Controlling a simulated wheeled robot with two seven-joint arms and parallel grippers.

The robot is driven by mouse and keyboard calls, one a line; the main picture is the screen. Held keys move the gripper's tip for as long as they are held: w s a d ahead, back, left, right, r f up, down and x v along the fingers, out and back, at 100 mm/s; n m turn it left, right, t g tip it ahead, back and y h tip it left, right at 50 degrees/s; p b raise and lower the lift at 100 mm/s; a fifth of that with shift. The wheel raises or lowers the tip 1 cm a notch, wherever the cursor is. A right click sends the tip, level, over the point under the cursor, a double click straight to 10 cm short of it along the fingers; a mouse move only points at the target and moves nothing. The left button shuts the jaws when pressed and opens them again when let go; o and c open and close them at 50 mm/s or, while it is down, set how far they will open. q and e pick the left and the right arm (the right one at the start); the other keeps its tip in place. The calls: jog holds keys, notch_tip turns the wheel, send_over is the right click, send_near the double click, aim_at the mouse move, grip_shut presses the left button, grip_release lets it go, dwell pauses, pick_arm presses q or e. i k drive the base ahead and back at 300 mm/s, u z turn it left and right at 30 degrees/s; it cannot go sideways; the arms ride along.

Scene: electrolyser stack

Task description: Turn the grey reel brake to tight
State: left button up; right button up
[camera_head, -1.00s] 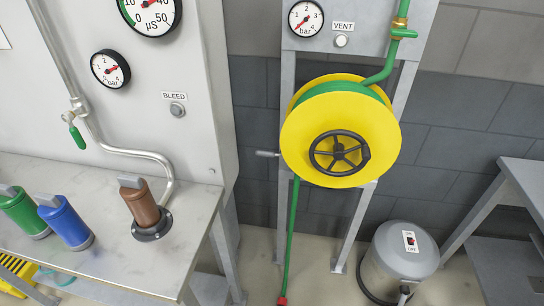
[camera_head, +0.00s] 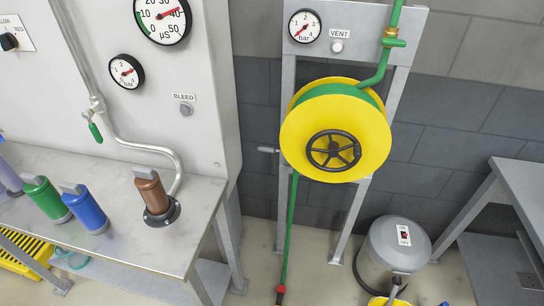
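The grey reel brake (camera_head: 267,150) is a small grey lever sticking out to the left of the yellow hose reel (camera_head: 372,140). It lies about level, and I cannot read any marking for loose or tight near it. The reel has a black handwheel (camera_head: 333,150) on its front and green hose (camera_head: 340,90) wound on it, with a length hanging down (camera_head: 289,225). The reel is mounted on a grey steel frame (camera_head: 287,85). Neither of my grippers is in view.
A metal bench (camera_head: 120,235) on the left carries brown (camera_head: 151,192), blue (camera_head: 85,208) and green (camera_head: 45,199) cylinders. A grey drum vacuum (camera_head: 393,255) stands at lower right beside a grey table (camera_head: 525,185). Floor before the reel is clear.

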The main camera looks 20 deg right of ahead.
aim_at(266, 148)
jog(key=u, duration=0.75)
jog(key=k, duration=0.15)
jog(key=z, duration=1.75)
jog(key=i, duration=1.15)
jog(key=u, duration=0.7)
